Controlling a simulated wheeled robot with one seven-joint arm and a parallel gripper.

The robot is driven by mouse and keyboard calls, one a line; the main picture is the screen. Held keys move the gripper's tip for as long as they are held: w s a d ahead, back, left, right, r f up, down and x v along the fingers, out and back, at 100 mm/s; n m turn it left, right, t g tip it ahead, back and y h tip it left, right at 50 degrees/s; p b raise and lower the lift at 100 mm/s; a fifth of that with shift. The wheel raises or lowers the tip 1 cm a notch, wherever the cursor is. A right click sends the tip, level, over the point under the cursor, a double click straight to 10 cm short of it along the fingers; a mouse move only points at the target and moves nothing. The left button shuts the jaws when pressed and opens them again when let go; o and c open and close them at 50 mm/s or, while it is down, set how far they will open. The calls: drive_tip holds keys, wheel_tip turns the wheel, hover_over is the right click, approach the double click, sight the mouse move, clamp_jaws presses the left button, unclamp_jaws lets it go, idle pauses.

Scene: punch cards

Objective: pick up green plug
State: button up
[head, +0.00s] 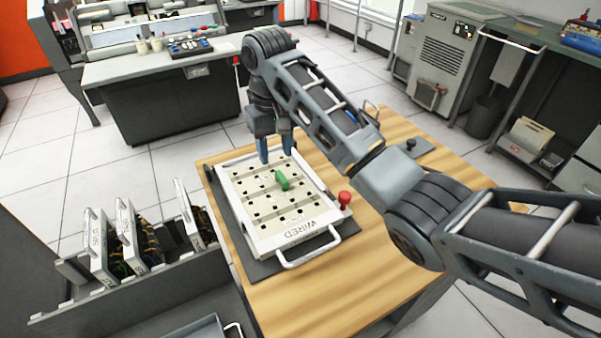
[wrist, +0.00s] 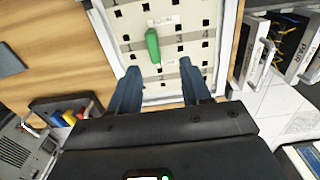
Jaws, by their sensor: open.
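The green plug (head: 282,180) is on the white plugboard marked WIRED (head: 290,228), near the middle of its rows of square holes. It also shows in the wrist view (wrist: 152,45), beyond my fingertips and between their lines. My gripper (head: 277,155) is above the far edge of the board, behind the plug in the head view. Its two blue fingers are apart with nothing between them, and they show in the wrist view too (wrist: 160,75). I cannot tell how far the fingertips are above the board.
The board lies on a wooden table (head: 375,235). A red knob (head: 345,198) stands at the board's right side. A grey rack (head: 140,275) with several upright wired panels is at the left. The wrist view shows a dark tray of coloured plugs (wrist: 68,115).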

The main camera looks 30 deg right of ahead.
sight(281, 176)
drive_tip(key=shift+d+f, duration=0.2)
drive_tip(key=shift+f, duration=0.15)
wheel_tip(281, 176, down, 2)
drive_tip(key=shift+d+f, duration=0.15)
drive_tip(key=shift+f, duration=0.05)
drive_tip(key=shift+d+f+p, duration=0.2)
drive_tip(key=shift+f+p, duration=0.1)
drive_tip(key=shift+f, duration=2.05)
drive_tip(key=shift+c, duration=0.3)
clamp_jaws()
